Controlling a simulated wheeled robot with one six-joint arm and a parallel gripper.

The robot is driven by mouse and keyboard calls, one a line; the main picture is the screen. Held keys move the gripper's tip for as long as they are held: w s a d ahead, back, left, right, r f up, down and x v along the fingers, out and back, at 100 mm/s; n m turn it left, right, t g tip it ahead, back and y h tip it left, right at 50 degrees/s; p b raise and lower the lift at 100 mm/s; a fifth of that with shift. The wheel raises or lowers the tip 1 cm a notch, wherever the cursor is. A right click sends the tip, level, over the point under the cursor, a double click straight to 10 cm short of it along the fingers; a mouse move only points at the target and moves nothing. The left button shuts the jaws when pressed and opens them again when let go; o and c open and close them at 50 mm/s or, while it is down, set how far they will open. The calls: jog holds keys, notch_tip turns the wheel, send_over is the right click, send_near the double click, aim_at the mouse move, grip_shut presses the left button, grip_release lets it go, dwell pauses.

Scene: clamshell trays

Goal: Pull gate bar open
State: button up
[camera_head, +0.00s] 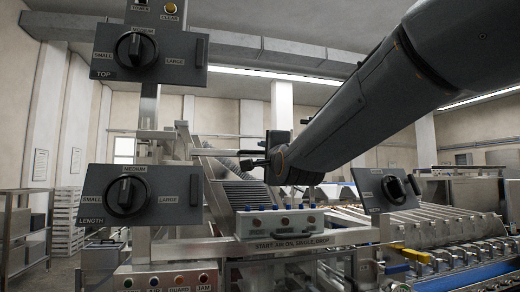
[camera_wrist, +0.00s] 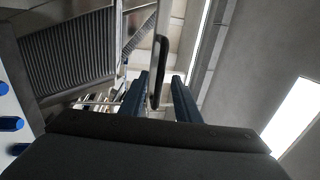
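A dark upright handle bar (camera_wrist: 160,62) shows in the wrist view, in front of a pale metal frame. I take it to be the gate bar's handle. My gripper (camera_wrist: 160,82) has its two blue-grey fingers apart, one on each side of the handle's lower part. I see a gap beside the handle and cannot tell whether either finger touches it. In the head view my gripper (camera_head: 254,159) is at the middle, pointing left, beside the metal frame. The handle is hard to make out there, partly hidden by my gripper and arm.
Black knob panels stand at left, TOP (camera_head: 150,52) and LENGTH (camera_head: 141,196), with another panel (camera_head: 386,190) at right. A button box (camera_head: 280,222) is below my gripper. A ribbed chute (camera_wrist: 68,55) is at left in the wrist view. A conveyor (camera_head: 450,265) runs lower right.

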aim_at(261, 153)
jog(key=shift+p+x, duration=0.6)
jog(key=shift+x, duration=1)
jog(key=shift+c, duration=0.5)
grip_shut()
